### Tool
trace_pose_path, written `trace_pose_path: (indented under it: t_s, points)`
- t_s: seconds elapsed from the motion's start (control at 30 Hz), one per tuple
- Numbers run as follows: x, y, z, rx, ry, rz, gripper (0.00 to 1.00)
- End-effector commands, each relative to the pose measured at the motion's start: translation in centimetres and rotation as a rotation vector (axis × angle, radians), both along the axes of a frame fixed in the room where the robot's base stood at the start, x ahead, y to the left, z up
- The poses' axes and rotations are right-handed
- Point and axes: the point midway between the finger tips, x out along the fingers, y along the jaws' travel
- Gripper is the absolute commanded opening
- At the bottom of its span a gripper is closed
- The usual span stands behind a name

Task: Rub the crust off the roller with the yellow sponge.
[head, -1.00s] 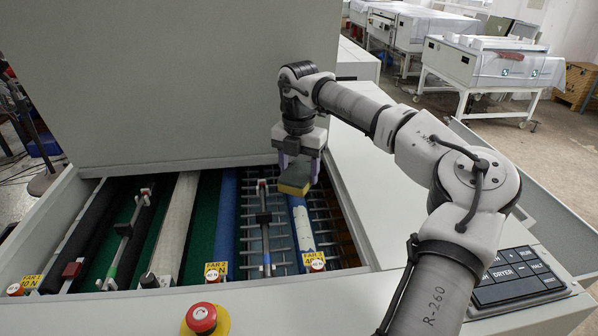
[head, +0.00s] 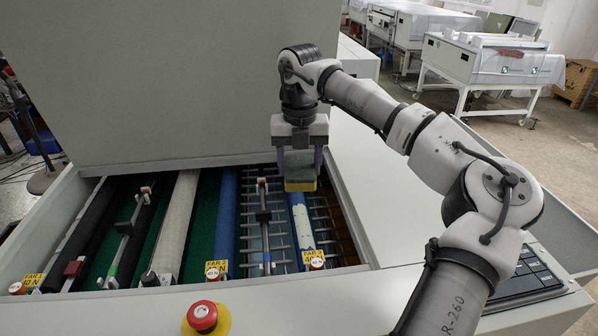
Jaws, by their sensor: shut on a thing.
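My gripper (head: 299,165) is shut on the yellow sponge (head: 300,186), which has a dark green upper part. It holds the sponge over the far end of the right blue roller (head: 296,207), labelled FAR 3. Pale, whitish crust (head: 304,232) shows on this roller, in front of the sponge. The roller's far end is hidden behind the sponge and gripper. I cannot tell whether the sponge touches the roller.
Left of it lie a wire grid with a dark bar (head: 264,225), another blue roller (head: 227,215), a beige roller (head: 175,222) and a black roller (head: 75,240). A red emergency button (head: 202,316) sits on the front edge. A grey hood (head: 180,80) stands behind the opening.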

Motion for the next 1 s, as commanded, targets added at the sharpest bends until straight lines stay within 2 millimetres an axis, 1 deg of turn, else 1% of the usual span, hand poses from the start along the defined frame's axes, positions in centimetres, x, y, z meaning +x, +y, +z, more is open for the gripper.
trace_pose_path:
  t_s: [0.03,0.1,0.2,0.37,0.57,0.8,0.9,1.0]
  points:
    - [-0.7,-0.1,0.7,0.002,-0.004,0.075,0.39]
    - [-1.4,-0.4,1.4,0.000,-0.008,0.167,0.39]
    - [-2.1,-0.6,2.1,-0.003,-0.012,0.260,0.39]
    - [-2.6,-0.8,2.1,-0.006,-0.014,0.314,0.39]
    - [-2.5,-0.8,0.3,-0.005,-0.014,0.313,0.39]
    - [-2.6,-0.7,-2.9,-0.005,-0.014,0.311,0.39]
    - [-2.5,-0.7,-3.9,-0.005,-0.014,0.311,0.39]
    - [-2.5,-0.7,-4.5,-0.006,-0.015,0.310,0.39]
